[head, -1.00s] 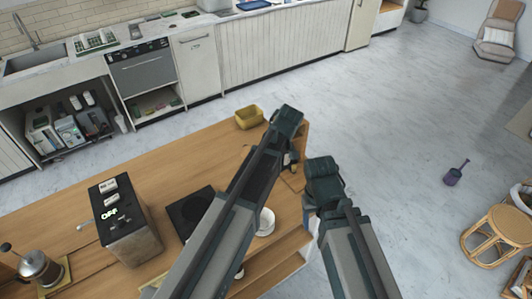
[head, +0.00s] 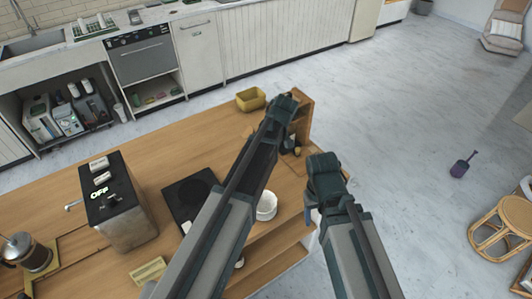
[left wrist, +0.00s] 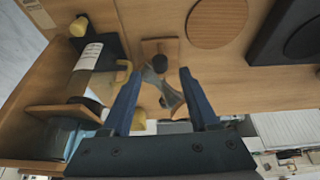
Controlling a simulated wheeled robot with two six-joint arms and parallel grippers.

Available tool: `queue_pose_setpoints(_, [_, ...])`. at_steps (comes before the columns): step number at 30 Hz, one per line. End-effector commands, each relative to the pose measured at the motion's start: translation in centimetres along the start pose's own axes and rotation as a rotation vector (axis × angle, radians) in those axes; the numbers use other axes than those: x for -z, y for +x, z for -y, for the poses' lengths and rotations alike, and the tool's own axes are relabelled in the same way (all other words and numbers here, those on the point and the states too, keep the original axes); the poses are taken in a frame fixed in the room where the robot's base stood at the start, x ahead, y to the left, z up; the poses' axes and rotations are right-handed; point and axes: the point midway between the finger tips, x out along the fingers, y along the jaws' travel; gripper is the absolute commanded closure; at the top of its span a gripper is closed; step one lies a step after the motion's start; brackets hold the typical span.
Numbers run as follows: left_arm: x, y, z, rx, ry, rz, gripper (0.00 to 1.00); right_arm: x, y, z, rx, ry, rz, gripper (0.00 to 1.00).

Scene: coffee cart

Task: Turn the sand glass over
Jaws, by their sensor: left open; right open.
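The sand glass (left wrist: 170,93) shows in the left wrist view as a grey, see-through, narrow-waisted shape, tilted in the picture, with a dark round part (left wrist: 157,62) near its far end. It lies between the two blue fingers of my left gripper (left wrist: 160,78), which is open; I cannot tell whether either finger touches it. In the head view my left gripper (head: 283,106) is over the far right end of the wooden counter, and its arm hides the sand glass. My right gripper (head: 311,203) is open and empty beside the counter's right edge.
A yellow box (head: 251,98), black scale (head: 190,197), white bowl (head: 266,205) and grinder (head: 120,200) share the counter (head: 185,150). Open floor lies right.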

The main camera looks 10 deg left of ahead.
Motion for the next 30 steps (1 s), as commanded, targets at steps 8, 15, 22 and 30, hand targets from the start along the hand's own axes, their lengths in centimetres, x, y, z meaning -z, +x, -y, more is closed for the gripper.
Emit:
queue_pose_setpoints(8, [-0.2,4.3,-0.1,0.000,0.001,0.000,0.39,0.2,4.0,0.4,0.000,0.002,0.000,0.39])
queue_pose_setpoints(15, [0.0,4.7,0.0,-0.001,0.001,0.000,0.39,0.2,4.3,0.4,0.000,0.002,0.000,0.39])
queue_pose_setpoints(22, [0.0,4.6,0.0,-0.001,0.001,0.000,0.54,0.2,4.2,0.4,0.000,0.002,0.000,0.39])
queue_pose_setpoints(30, [0.0,4.6,0.0,-0.001,0.001,0.000,1.00,0.2,4.2,0.4,0.000,0.002,0.000,0.39])
